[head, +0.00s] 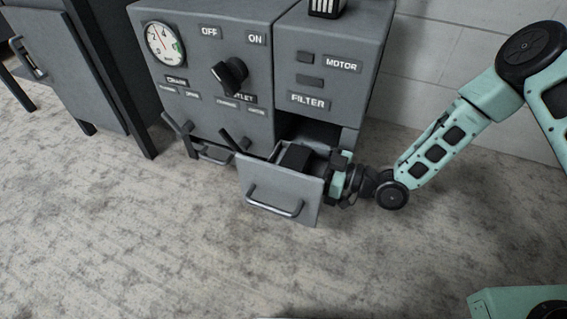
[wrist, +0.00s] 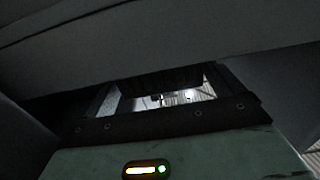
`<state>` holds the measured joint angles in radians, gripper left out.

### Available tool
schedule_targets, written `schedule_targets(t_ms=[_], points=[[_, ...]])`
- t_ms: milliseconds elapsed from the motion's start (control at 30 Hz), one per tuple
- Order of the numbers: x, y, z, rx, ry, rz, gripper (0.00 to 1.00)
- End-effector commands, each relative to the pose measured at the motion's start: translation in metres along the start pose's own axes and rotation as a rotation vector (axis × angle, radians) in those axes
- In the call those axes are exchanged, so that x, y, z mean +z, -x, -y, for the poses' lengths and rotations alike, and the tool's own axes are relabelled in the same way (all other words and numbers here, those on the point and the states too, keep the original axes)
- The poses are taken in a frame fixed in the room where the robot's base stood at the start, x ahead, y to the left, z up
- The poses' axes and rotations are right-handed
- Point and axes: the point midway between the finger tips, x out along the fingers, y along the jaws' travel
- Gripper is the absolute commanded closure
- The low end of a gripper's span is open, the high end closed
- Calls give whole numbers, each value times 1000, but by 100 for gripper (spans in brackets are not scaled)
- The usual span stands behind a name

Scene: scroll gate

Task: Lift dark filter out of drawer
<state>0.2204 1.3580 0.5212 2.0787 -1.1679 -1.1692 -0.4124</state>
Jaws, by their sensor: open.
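The drawer (head: 274,187) is pulled out low on the grey cabinet, below the FILTER label. A dark block, which looks like the dark filter (head: 296,156), sits inside it with its top showing. My gripper (head: 338,166) is open at the drawer's right side, beside the dark block. The head view does not show clearly whether the fingers touch the block or the drawer wall. In the wrist view, my gripper's pale green body fills the bottom and dark grey surfaces close in around it. The filter cannot be made out for sure there.
The cabinet (head: 205,75) has a gauge (head: 165,44), a black knob (head: 229,73) and small levers near the drawer's left side. The drawer handle (head: 275,204) faces front. Another dark cabinet (head: 90,70) stands at left. The carpet in front is clear.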

Motion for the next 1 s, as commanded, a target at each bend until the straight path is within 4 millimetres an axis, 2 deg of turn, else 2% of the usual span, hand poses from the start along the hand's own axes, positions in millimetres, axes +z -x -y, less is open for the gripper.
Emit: schedule_targets(t_ms=[133, 167, 200, 300, 667, 867, 1000], points=[[0, 0, 0, 0, 0, 0, 7], [0, 0, 0, 0, 0, 0, 10], [0, 0, 0, 0, 0, 0, 21], [0, 0, 0, 0, 0, 0, 44], [-3, 0, 0, -1, 0, -1, 44], [-18, 0, 0, -1, 0, -1, 44], [-37, 0, 0, -1, 0, 0, 44]])
